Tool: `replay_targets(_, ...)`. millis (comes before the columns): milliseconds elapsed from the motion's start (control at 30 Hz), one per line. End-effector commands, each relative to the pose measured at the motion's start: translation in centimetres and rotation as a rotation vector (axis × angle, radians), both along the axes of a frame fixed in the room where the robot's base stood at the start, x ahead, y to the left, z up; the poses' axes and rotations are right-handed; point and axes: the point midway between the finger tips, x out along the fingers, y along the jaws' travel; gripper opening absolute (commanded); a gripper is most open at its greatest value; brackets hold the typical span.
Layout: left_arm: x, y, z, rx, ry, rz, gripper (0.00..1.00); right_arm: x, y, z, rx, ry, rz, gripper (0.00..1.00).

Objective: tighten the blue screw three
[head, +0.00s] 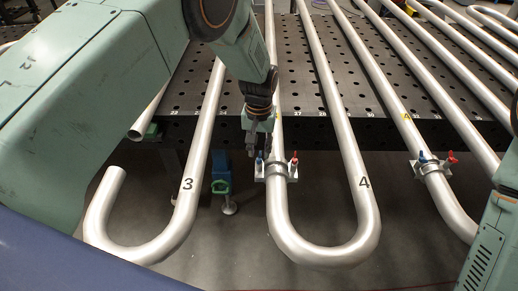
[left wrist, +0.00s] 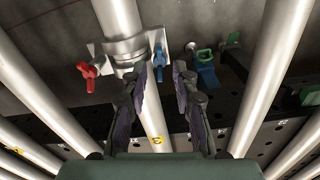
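The blue screw (head: 259,164) sticks up on the left side of a metal clamp (head: 276,174) around a pipe. A red screw (head: 294,161) is on the clamp's other side. My left gripper (head: 259,147) points down just above the blue screw. The red screw (left wrist: 88,70) lies left of the fingers. A yellow "3" label (left wrist: 157,141) is on the pipe. My right gripper is out of view.
Bent steel pipes (head: 362,190) run side by side over a black perforated table (head: 303,85). Another clamp (head: 435,168) with blue and red screws is at the right. A green-and-blue fixture (head: 221,178) stands left of the near clamp.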

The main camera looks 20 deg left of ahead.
Motion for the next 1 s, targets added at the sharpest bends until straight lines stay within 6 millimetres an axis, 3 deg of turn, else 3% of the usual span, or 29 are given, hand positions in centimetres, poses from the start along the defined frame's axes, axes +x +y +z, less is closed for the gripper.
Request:
replay_targets(200, 0.2, 0.0, -1.6, 0.000, -0.001, 0.001, 0.28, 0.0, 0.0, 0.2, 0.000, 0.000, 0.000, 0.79)
replay_targets(467, 0.3, 0.1, -1.8, 0.000, -0.002, 0.001, 0.28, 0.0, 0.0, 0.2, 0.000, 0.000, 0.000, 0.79)
replay_targets(800, 0.4, 0.1, -1.8, 0.000, -0.001, 0.001, 0.01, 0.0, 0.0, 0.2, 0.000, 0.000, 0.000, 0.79)
replay_targets(1000, 0.4, 0.1, -1.8, 0.000, -0.002, 0.001, 0.00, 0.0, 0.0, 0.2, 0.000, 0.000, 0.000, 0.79)
